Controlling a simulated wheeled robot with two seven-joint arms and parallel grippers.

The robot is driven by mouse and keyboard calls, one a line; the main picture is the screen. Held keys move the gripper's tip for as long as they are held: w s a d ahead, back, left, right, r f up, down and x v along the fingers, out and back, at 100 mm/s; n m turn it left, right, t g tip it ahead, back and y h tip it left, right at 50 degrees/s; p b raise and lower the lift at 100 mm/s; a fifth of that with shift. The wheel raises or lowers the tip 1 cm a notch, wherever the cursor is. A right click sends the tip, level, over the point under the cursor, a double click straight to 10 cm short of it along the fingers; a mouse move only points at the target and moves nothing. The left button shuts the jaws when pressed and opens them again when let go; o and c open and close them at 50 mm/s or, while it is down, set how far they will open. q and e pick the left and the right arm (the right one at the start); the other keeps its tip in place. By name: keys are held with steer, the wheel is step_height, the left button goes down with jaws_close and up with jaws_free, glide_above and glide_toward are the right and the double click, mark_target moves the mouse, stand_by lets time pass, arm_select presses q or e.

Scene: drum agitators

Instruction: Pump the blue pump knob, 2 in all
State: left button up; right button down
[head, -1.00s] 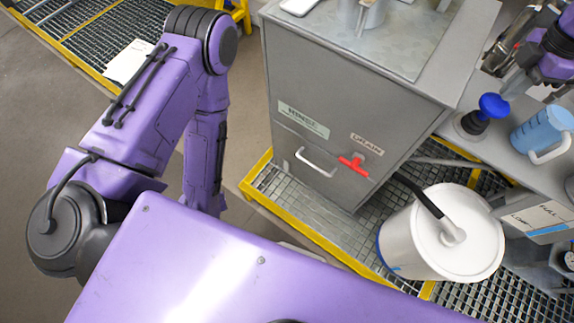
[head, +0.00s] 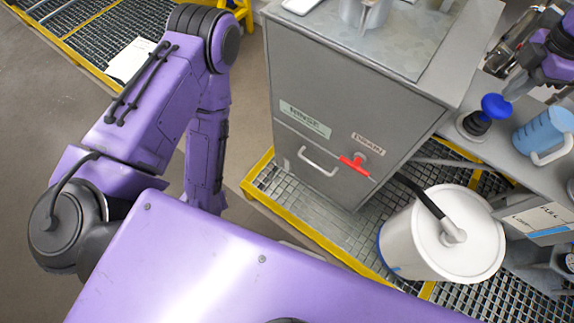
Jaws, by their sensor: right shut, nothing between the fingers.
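The blue pump knob (head: 495,106) stands on a dark stem and collar on the grey bench at the right. It is raised above its base. My right gripper (head: 510,94) comes in from the upper right, and its fingers are shut and empty. The fingertips are just beside the upper right of the knob; I cannot tell whether they touch it. My left arm (head: 160,105) fills the left side, but its gripper is not in view.
A blue jug (head: 543,130) stands right of the pump. A white lidded drum (head: 440,235) with a dark hose sits below the bench on the grating. A grey cabinet (head: 340,100) with a red drain handle (head: 354,165) stands left of the bench.

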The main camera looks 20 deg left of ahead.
mark_target(501, 103)
steer(key=shift+f, duration=0.1)
steer(key=shift+f+b, duration=2.05)
steer(key=shift+f, duration=0.25)
steer(key=shift+r, duration=0.1)
steer(key=shift+r+p, duration=1.55)
steer(key=shift+r, duration=0.7)
steer(key=shift+f, duration=0.15)
steer(key=shift+f+b, duration=2.05)
steer(key=shift+f, duration=0.25)
steer(key=shift+r+p, duration=1.7)
steer(key=shift+r, duration=0.75)
